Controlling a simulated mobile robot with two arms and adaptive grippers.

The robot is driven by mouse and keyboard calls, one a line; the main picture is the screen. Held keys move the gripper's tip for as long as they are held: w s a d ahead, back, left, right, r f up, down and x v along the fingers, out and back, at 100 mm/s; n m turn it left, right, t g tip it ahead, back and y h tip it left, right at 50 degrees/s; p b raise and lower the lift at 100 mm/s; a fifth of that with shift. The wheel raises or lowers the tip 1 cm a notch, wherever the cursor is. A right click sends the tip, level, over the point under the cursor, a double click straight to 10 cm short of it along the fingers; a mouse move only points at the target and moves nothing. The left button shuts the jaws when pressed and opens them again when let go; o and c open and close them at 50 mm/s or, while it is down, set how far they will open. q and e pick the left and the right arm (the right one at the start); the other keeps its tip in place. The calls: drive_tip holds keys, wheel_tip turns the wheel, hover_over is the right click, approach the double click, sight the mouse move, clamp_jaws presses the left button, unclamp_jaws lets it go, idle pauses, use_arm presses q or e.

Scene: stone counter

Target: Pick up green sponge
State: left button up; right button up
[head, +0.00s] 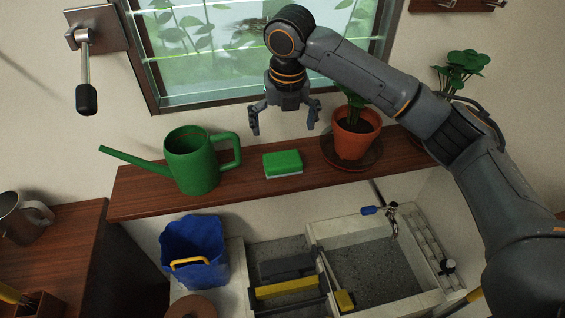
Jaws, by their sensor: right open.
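The green sponge (283,163) lies flat on the wooden shelf (245,195) below the window, between the watering can and the potted plant. It has a green top and a pale lower edge. My right gripper (284,125) hangs above the sponge with its fingers pointing down. Its fingers are spread apart with nothing between them, and it looks clear of the sponge. My left gripper is not in view.
A green watering can (191,165) stands left of the sponge. A terracotta pot (355,135) stands on a saucer to its right, close to my right gripper. Below are a blue bucket (193,245) and a stone sink (375,270). The window (225,60) is behind.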

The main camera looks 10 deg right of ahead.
drive_tip(key=p, duration=0.1)
hover_over(282, 158)
drive_tip(key=f, duration=0.4)
drive_tip(key=s+f, duration=0.1)
drive_tip(key=f, duration=0.2)
drive_tip(key=shift+d+f, duration=0.1)
drive_tip(key=shift+d, duration=0.15)
drive_tip(key=shift+w+a+f+p, duration=0.1)
drive_tip(key=shift+f+p, duration=0.25)
drive_tip(key=shift+f, duration=0.2)
drive_tip(key=f, duration=0.3)
drive_tip(key=f+p, duration=0.1)
drive_tip(key=shift+w+a+f, duration=0.1)
drive_tip(key=shift+w+f, duration=0.05)
drive_tip(key=shift+w, duration=0.15)
drive_tip(key=shift+c, duration=0.4)
drive_tip(key=c, duration=0.7)
